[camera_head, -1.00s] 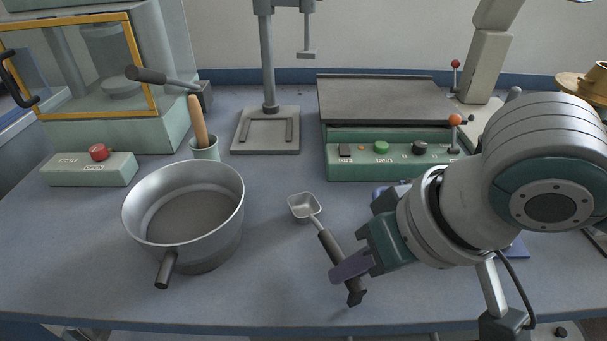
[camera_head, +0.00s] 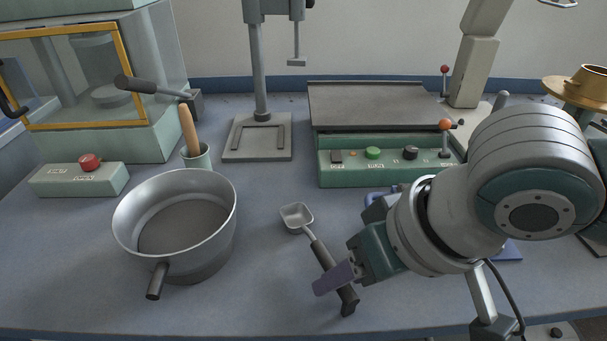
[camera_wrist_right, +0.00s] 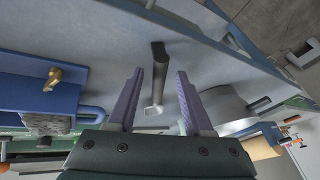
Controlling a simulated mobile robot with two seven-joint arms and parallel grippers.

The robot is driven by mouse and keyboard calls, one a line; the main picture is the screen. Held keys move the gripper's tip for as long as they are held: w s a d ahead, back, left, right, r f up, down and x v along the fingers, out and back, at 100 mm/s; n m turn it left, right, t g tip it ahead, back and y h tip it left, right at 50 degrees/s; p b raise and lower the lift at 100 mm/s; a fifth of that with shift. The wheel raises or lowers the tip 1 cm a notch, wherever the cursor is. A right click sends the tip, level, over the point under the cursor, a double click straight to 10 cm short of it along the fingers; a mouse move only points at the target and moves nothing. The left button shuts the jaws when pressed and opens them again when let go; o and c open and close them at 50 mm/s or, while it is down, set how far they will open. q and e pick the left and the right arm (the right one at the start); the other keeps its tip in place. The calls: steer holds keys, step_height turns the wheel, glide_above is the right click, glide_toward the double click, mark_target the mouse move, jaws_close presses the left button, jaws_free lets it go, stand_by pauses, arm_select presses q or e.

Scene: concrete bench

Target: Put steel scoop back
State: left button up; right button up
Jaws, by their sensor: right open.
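The steel scoop (camera_head: 297,217) lies on the bench, its square metal bowl toward the back and its dark handle (camera_head: 320,257) slanting toward the front right. My right gripper (camera_head: 328,284) is over the handle's front part, and a purple finger covers some of it. In the right wrist view the gripper (camera_wrist_right: 160,75) is open, and the scoop's handle (camera_wrist_right: 159,52) shows between and beyond the two purple fingers. I cannot tell if either finger touches it. My left gripper is not in view.
A large steel pot (camera_head: 220,215) stands left of the scoop. Behind it is a small cup (camera_head: 198,159) with a wooden-handled tool. A green control box (camera_head: 395,177) and a press stand (camera_head: 238,151) are at the back. The bench between pot and scoop is clear.

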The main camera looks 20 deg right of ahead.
steer(key=s+r+n+p, duration=0.1)
steer(key=s+r+p, duration=0.4)
steer(key=r, duration=0.5)
steer(key=s+d+f+h+b, duration=0.1)
steer(key=s+d+f+h, duration=0.1)
steer(key=s+d, duration=0.4)
steer(key=s, duration=0.3)
steer(key=shift+f+g+h, duration=0.3)
steer(key=shift+f+g, duration=0.1)
step_height(320, 180, up, 49)
steer(key=p, duration=4.9)
steer(key=shift+r, duration=0.15)
steer(key=shift+a, duration=0.1)
